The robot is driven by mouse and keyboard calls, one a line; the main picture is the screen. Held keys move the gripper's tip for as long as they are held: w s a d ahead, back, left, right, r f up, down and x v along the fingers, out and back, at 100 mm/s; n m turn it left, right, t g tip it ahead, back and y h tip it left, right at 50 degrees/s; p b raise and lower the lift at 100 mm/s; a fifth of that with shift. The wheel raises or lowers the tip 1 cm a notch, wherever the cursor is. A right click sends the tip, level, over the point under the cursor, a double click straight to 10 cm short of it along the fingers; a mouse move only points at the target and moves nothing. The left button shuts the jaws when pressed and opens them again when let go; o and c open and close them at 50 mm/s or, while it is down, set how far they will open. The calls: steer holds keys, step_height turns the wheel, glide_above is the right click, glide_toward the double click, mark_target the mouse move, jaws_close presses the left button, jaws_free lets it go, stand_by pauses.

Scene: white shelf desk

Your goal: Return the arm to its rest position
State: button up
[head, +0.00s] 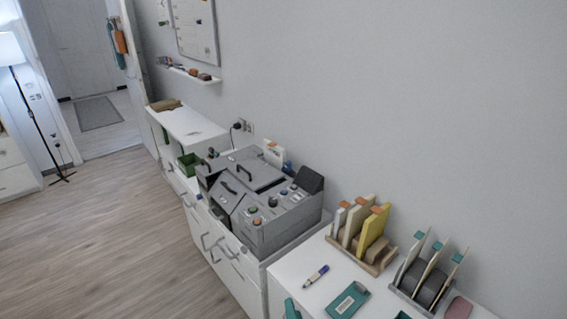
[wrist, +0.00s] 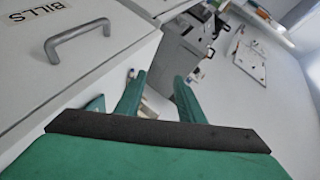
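My gripper (wrist: 160,76) shows in the wrist view as two green fingers standing apart, with nothing held between them. A white drawer front (wrist: 110,75) with a grey bar handle (wrist: 76,38) and a "BILLS" label fills the left of that view, close to the gripper. In the head view the arm is not clearly seen; a small teal piece (head: 291,309) at the bottom edge could be part of it, but I cannot tell.
A grey machine (head: 265,205) stands on the white cabinet. A wooden rack (head: 362,250), a second rack (head: 425,287), a pen (head: 315,276) and a teal item (head: 348,300) are on the white desk (head: 290,292). The wooden floor (head: 110,240) at left is clear.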

steer(key=s+a+f+n+h, duration=0.1)
steer(key=s+a+f+h, duration=0.1)
steer(key=s, duration=0.7)
steer(key=s+a+f+n+h, duration=0.1)
steer(key=s+a+f+n, duration=0.15)
steer(key=s, duration=0.75)
steer(key=s+r+n, duration=0.3)
steer(key=s+n, duration=0.1)
steer(key=s, duration=0.3)
steer(key=s+d+r+n+t, duration=0.1)
steer(key=s+r+n, duration=0.2)
steer(key=s, duration=0.4)
steer(key=shift+s+d+r+n+y, duration=0.2)
steer(key=shift+s+r+n+y, duration=0.15)
steer(key=shift+r+y, duration=0.1)
